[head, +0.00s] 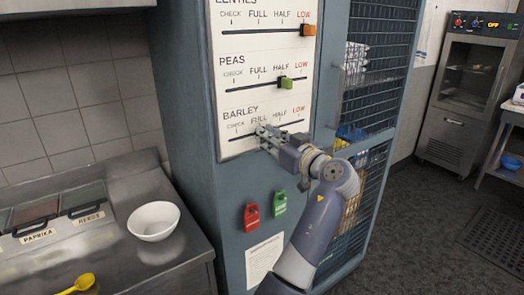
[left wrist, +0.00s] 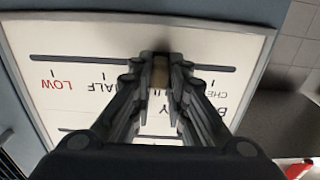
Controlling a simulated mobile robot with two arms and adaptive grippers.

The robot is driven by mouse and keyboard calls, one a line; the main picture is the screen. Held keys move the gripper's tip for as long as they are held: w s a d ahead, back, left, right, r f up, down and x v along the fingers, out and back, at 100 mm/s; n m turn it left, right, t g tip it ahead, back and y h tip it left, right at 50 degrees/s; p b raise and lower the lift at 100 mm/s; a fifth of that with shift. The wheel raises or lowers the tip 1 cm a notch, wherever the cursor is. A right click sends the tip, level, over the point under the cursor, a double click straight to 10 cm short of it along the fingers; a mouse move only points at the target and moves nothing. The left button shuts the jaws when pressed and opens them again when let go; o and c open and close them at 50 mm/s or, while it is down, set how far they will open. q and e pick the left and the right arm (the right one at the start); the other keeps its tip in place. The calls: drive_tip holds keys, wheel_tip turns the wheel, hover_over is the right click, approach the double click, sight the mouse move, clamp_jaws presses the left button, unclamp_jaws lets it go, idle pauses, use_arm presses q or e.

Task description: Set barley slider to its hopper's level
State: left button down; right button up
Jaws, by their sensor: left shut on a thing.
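The barley slider track (head: 290,125) is the lowest row on the white panel, marked CHECK, FULL, HALF, LOW from left to right. My left gripper (head: 266,135) is at this track, near the FULL mark. In the left wrist view the panel appears upside down, and the left gripper (left wrist: 161,75) is shut on the brownish barley slider knob (left wrist: 160,70). The knob is around the FULL mark, whose label is mostly covered by the fingers. The head view hides the knob behind the gripper. No barley hopper level can be made out.
Above are the orange lentils knob (head: 308,30) at LOW and the green peas knob (head: 286,83) near HALF. A white bowl (head: 154,221) stands on the left counter. A mesh door (head: 372,70) is at right.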

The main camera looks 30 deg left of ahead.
use_arm(q)
drive_tip(key=c, duration=1.6)
unclamp_jaws()
drive_tip(key=shift+o, duration=0.2)
drive_tip(key=shift+a, duration=0.15)
use_arm(e)
drive_tip(key=shift+s+d+f, duration=0.2)
drive_tip(key=shift+s+d, duration=0.05)
use_arm(q)
drive_tip(key=v, duration=0.7)
drive_tip(key=shift+d, duration=0.3)
use_arm(e)
drive_tip(key=shift+w, duration=0.35)
